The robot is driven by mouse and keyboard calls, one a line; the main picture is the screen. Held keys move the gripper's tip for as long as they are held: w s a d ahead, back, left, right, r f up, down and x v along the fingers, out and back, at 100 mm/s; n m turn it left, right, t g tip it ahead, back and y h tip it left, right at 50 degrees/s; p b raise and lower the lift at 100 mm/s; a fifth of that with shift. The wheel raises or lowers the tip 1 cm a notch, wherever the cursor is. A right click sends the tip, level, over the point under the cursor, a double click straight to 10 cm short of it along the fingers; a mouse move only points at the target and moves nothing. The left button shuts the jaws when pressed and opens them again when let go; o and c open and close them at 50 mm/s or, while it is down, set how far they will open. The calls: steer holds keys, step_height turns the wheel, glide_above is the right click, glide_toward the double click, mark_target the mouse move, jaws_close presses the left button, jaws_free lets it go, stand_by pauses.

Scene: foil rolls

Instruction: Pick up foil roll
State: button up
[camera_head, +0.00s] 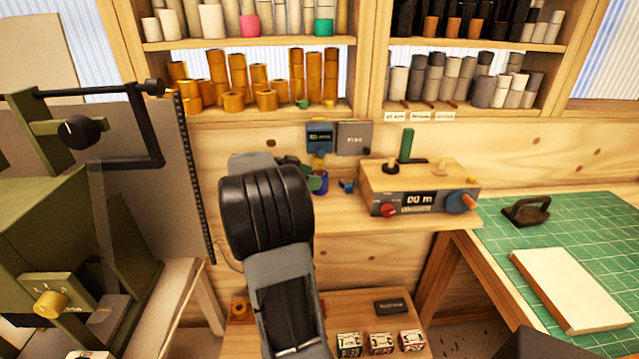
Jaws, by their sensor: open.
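Foil rolls stand in the wall shelves. Gold rolls (238,72) fill the lower left shelf, with a few shorter ones at its front edge. Grey and silver rolls (437,78) stand on the lower right shelf. A small blue-purple roll-like object (319,182) sits on the wooden bench below a wall device. My gripper (299,172) is largely hidden behind my own black and grey arm link. The part that shows is dark, open, and close to the left of the blue-purple object. I cannot tell whether they touch.
A wooden box with a "00 m" display (417,199) and knobs stands right on the bench. A green cutting mat (590,240) holds a pale board (570,290) and a dark handled tool (526,211). A green machine (60,240) fills the left. Small boxes (381,343) lie on a low shelf.

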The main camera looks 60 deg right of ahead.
steer(key=shift+x, duration=1.9)
steer(key=shift+w, duration=0.15)
steer(key=c, duration=0.8)
